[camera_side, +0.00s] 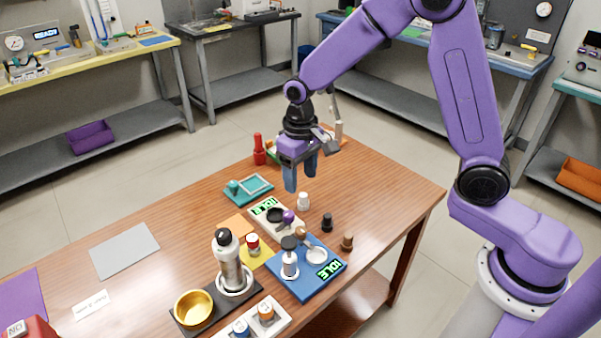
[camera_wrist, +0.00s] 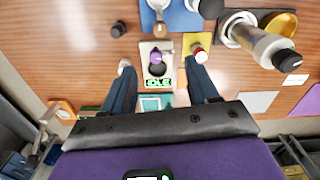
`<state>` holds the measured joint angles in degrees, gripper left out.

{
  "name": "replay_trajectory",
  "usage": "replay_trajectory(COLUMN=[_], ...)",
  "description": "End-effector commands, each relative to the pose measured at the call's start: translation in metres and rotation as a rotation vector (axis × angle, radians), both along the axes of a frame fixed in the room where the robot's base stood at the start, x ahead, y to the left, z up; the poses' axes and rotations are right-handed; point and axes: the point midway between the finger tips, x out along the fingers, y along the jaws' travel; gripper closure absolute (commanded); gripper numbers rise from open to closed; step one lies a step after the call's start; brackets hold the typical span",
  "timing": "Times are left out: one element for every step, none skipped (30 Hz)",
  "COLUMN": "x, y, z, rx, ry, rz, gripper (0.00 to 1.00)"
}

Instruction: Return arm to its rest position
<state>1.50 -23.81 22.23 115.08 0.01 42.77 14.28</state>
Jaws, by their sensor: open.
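My gripper (camera_side: 300,172) hangs from my purple arm above the far part of the wooden table, fingers pointing down. Its two dark blue fingers are apart with nothing between them. In the wrist view my gripper (camera_wrist: 162,82) shows both fingers spread over a white device (camera_wrist: 148,50) with a dark bowl, a purple-topped piece and a green IDLE display. In the side view this device (camera_side: 290,229) stands below and in front of my gripper. The fingers are clear of the objects, as far as I can tell.
A blue IDLE device (camera_side: 325,285), a steel cylinder (camera_side: 229,262), a gold bowl (camera_side: 194,309), a teal tray (camera_side: 262,184) and a red bottle (camera_side: 259,150) stand on the table (camera_side: 395,200). Small bottles stand near the middle. The table's right end is bare.

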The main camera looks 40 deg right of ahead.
Motion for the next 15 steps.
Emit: replay_trajectory(x=[0.0, 0.0, 0.0, 0.0, 0.0, 0.0, 0.0, 0.0, 0.0, -0.001, -0.001, -0.003, -0.006, -0.009, -0.014], y=[0.0, 0.0, 0.0, 0.0, 0.0, 0.0, 0.0, 0.0, 0.0, 0.0, 0.0, 0.001, 0.001, 0.002, 0.002], z=[0.001, 0.001, 0.001, 0.001, 0.001, 0.001, 0.001, 0.001, 0.001, 0.001, 0.002, 0.003, 0.004, 0.006, 0.009], rx=[0.0, 0.0, 0.0, 0.0, 0.0, 0.0, 0.0, 0.0, 0.0, 0.0, 0.0, 0.0, 0.0, 0.0, 0.001], ry=[0.0, 0.0, 0.0, 0.0, 0.0, 0.0, 0.0, 0.0, 0.0, 0.0, 0.0, -0.001, -0.001, -0.002, -0.003], rz=[0.0, 0.0, 0.0, 0.0, 0.0, 0.0, 0.0, 0.0, 0.001, 0.002, 0.006, 0.015, 0.024, 0.037, 0.056], gripper=[0.41, 0.41, 0.41, 0.41, 0.41, 0.41, 0.41, 0.41, 0.41, 0.41, 0.41, 0.41, 0.41, 0.41, 0.41])
